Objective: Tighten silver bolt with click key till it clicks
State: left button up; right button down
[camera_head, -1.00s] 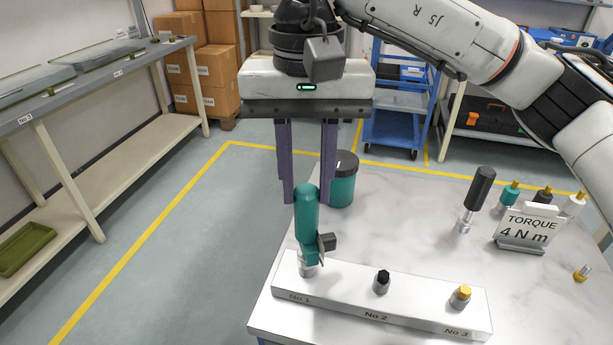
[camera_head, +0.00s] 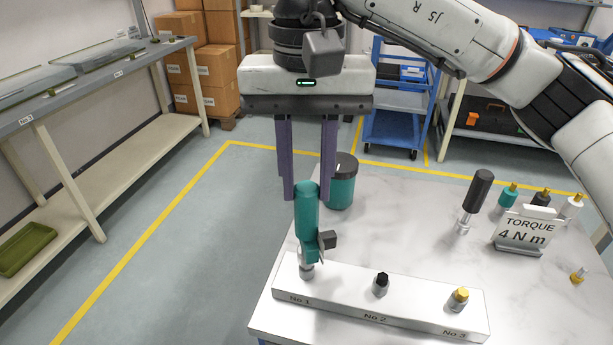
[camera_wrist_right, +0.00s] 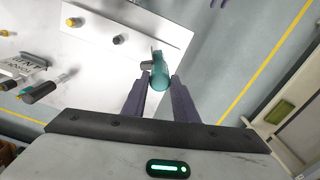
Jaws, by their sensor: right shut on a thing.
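The teal click key (camera_head: 306,208) stands upright over the No 1 place of the white block (camera_head: 330,283), with a small dark block on its right side. A silver part (camera_head: 306,268) shows under its lower end; I cannot tell key tip from silver bolt there. My right gripper (camera_head: 308,195) points down from above, shut on the key's teal handle. The wrist view shows the handle (camera_wrist_right: 160,75) at the fingertips of the right gripper (camera_wrist_right: 161,85). My left gripper is not in view.
A black-topped bolt (camera_head: 381,284) is at No 2 and a yellow-topped one (camera_head: 458,299) at No 3. A teal jar (camera_head: 342,182) stands behind the key. A black-handled key (camera_head: 477,198) and a torque sign (camera_head: 524,232) reading 4 N m stand at right.

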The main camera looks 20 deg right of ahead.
notch_tip(320, 180, up, 6)
jog(key=p, duration=0.4)
jog(key=shift+f, duration=0.1)
